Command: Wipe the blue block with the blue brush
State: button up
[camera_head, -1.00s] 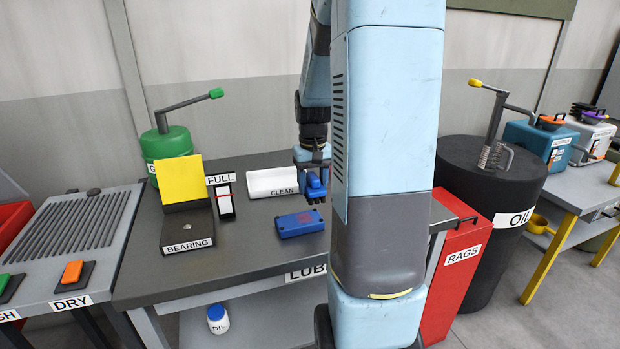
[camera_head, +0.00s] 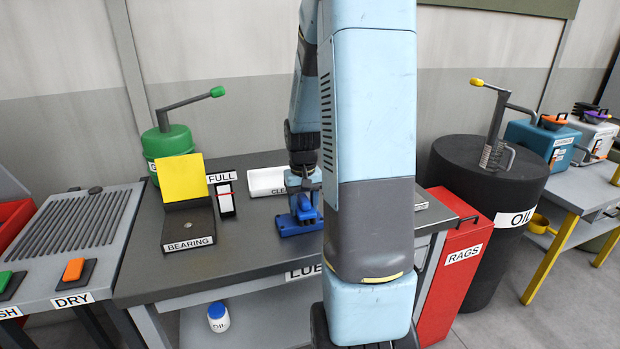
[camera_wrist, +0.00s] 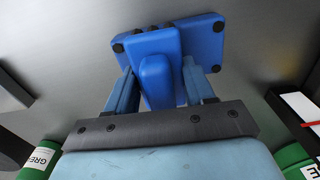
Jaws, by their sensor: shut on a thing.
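The blue block (camera_head: 288,226) lies flat on the dark bench, with dark round pieces at its corners in the wrist view (camera_wrist: 207,48). My gripper (camera_head: 304,200) is over the block, pointing down. In the wrist view, my gripper (camera_wrist: 160,75) has its two fingers on either side of the blue brush's handle (camera_wrist: 158,82) and is shut on it. The brush (camera_head: 307,212) is on or just above the block's top and covers much of it. Exact contact and the brush's underside are hidden. My arm hides the block's right end in the head view.
The yellow-backed BEARING stand (camera_head: 188,228) and FULL gauge (camera_head: 225,197) stand left of the block. A white CLEAN tray (camera_head: 266,182) lies behind it. A green can (camera_head: 167,145) stands at the back left. The red RAGS bin (camera_head: 455,255) stands right of the bench.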

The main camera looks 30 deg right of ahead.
jog(key=shift+w+a+r, duration=0.1)
jog(key=shift+a, duration=0.6)
jog(key=shift+s+d, duration=0.2)
jog(key=shift+d, duration=0.55)
jog(key=shift+s+d, duration=0.15)
jog(key=shift+d, duration=0.4)
jog(key=shift+s+d, duration=0.15)
jog(key=shift+d, duration=0.4)
notch_tip(320, 180, up, 8)
jog(key=shift+d, duration=0.1)
